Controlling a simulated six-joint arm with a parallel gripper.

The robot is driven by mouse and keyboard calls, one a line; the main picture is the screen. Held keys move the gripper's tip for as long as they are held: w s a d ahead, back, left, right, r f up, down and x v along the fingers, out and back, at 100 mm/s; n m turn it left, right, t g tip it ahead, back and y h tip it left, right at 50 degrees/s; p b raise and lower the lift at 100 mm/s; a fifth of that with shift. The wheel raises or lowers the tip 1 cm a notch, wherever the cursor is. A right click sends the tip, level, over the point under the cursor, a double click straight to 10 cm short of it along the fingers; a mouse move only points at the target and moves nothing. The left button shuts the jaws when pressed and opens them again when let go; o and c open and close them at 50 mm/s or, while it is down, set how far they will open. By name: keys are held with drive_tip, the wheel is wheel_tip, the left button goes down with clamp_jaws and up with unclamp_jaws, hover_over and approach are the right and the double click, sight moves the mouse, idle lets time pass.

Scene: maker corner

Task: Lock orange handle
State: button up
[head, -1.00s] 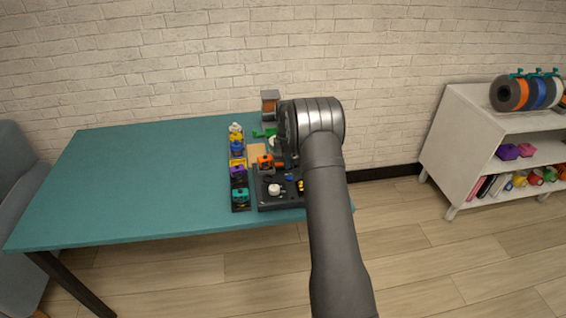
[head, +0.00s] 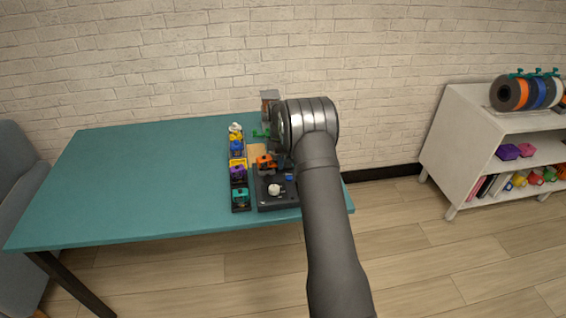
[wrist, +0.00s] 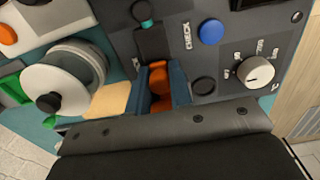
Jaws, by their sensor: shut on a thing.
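The orange handle (wrist: 158,70) shows in the wrist view between the two blue fingers of my gripper (wrist: 162,88), which are shut on it. Only its end and a lower orange part show between the fingers. In the head view an orange part (head: 264,161) shows at the left side of the dark panel (head: 267,203). My gripper is mostly hidden behind my own arm there, just right of the orange part. Whether the handle is locked cannot be told.
The panel carries a blue button (wrist: 210,31) and a white dial knob (wrist: 255,72). A white spool (wrist: 62,85) is at the left in the wrist view. A black rack (head: 240,207) of coloured parts stands left of the panel. The table's left half (head: 130,185) is clear.

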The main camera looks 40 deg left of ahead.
drive_tip(key=shift+a, duration=0.1)
drive_tip(key=o, duration=0.6)
drive_tip(key=shift+c, duration=0.2)
drive_tip(key=shift+r, duration=0.1)
drive_tip(key=shift+r, duration=3.4)
wheel_tip(320, 180, down, 7)
drive_tip(key=shift+f, duration=0.1)
